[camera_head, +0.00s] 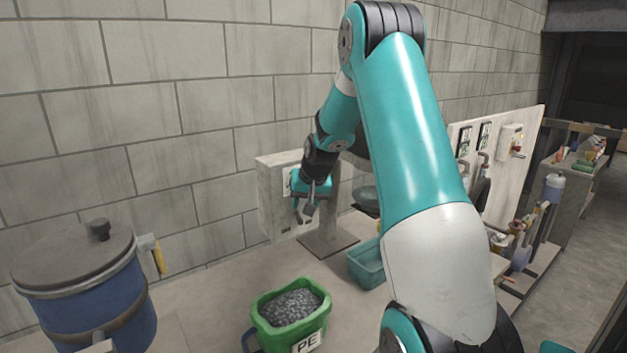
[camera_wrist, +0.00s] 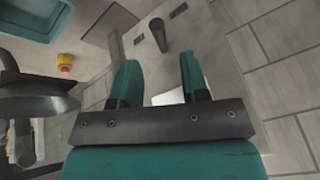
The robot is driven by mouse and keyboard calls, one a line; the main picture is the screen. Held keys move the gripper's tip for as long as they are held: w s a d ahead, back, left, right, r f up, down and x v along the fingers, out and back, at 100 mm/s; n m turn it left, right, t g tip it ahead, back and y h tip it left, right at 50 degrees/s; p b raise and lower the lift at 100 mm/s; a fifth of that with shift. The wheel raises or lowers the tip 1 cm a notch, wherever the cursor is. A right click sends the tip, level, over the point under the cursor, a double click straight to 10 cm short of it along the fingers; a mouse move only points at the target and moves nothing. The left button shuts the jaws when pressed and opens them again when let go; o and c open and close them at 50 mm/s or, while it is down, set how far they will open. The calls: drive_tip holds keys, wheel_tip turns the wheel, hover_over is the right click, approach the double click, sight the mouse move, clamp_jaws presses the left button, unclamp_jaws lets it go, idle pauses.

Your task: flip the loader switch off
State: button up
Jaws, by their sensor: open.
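My gripper (camera_head: 308,205) is at a pale grey box (camera_head: 268,205) by the block wall in the head view, partly covering its front. In the wrist view my gripper (camera_wrist: 160,78) is open, with nothing between its two teal fingers. A dark, rod-like handle (camera_wrist: 158,36) stands out from a grey plate beyond the fingertips, apart from them. It may be the loader switch, but no label is readable and its on or off position cannot be told. In the head view the switch cannot be made out behind my gripper.
A green bin of grey pellets (camera_head: 290,305) and a teal tub (camera_head: 368,263) stand below my arm. A blue drum (camera_head: 95,300) stands at left. A red and yellow button (camera_wrist: 65,66) shows in the wrist view. A cluttered bench (camera_head: 580,165) is at far right.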

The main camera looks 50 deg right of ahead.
drive_tip(key=b+v, duration=0.2)
drive_tip(key=v, duration=1)
drive_tip(key=shift+a+r, duration=0.1)
drive_tip(key=s+a+f+n+g+y, duration=0.1)
drive_tip(key=s+a+n+y, duration=0.2)
drive_tip(key=a, duration=1.1)
drive_tip(key=s+a+n+y, duration=0.15)
drive_tip(key=a+n, duration=0.35)
drive_tip(key=a, duration=0.9)
drive_tip(key=s+a+f+n+g, duration=0.1)
drive_tip(key=s+a+n+g, duration=0.1)
drive_tip(key=s+a, duration=0.4)
drive_tip(key=s+a+f+n+g, duration=0.1)
drive_tip(key=s+a+n, duration=0.4)
drive_tip(key=s, duration=0.6)
drive_tip(key=shift+a+f+g+y+b, duration=0.45)
drive_tip(key=shift+a+f, duration=0.15)
drive_tip(key=shift+a, duration=0.25)
drive_tip(key=shift+d, duration=0.1)
